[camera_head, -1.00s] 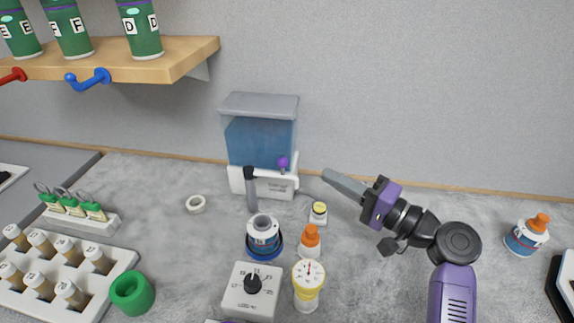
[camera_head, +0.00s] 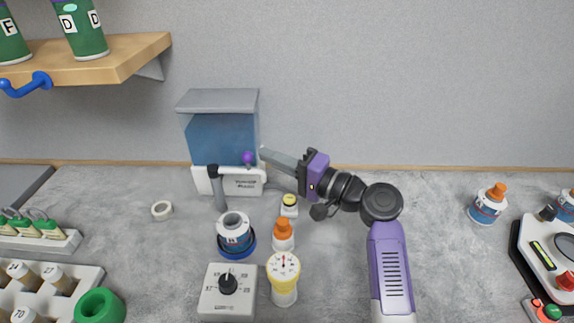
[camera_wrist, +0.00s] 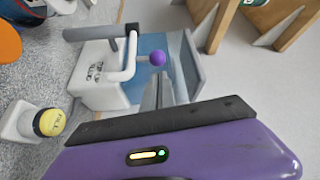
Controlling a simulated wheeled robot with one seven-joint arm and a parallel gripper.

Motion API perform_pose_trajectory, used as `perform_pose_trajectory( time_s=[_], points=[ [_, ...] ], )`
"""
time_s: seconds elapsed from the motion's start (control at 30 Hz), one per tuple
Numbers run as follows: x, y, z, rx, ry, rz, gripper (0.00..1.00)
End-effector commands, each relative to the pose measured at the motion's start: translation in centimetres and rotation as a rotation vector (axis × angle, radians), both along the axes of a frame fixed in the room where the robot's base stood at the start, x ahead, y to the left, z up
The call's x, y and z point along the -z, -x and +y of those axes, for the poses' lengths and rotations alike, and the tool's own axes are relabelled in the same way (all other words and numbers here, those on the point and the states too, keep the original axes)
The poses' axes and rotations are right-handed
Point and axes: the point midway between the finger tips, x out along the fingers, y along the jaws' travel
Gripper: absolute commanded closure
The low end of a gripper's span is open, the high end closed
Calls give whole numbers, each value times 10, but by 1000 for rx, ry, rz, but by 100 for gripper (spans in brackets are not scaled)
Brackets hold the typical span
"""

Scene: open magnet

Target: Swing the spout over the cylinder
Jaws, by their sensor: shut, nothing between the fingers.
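The spout (camera_head: 214,172) is a white pipe with a dark grey down-tube and a purple knob (camera_head: 248,158), on the front of a blue-filled tank (camera_head: 222,138). The down-tube hangs at the left, its lower end just behind an open white-and-blue container (camera_head: 235,226) in a blue ring, perhaps the cylinder. My gripper (camera_head: 264,153) is shut and empty, its tips just right of the knob. In the wrist view the fingers (camera_wrist: 157,84) point at the knob (camera_wrist: 157,58) with its pipe (camera_wrist: 128,66); contact cannot be told.
A white ring (camera_head: 161,210) lies left. A shelf (camera_head: 110,60) overhangs at upper left. The bench right of my arm has free room.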

Motion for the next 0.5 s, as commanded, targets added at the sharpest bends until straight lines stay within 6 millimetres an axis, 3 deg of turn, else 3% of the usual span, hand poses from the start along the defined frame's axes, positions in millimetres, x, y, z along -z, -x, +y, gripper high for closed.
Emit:
perform_pose_trajectory(
  time_s=[0.2,0.5],
  points=[
    [-2,-13,20,0,-2,-1,100],
    [-2,-16,24,2,0,0,100]
  ],
)
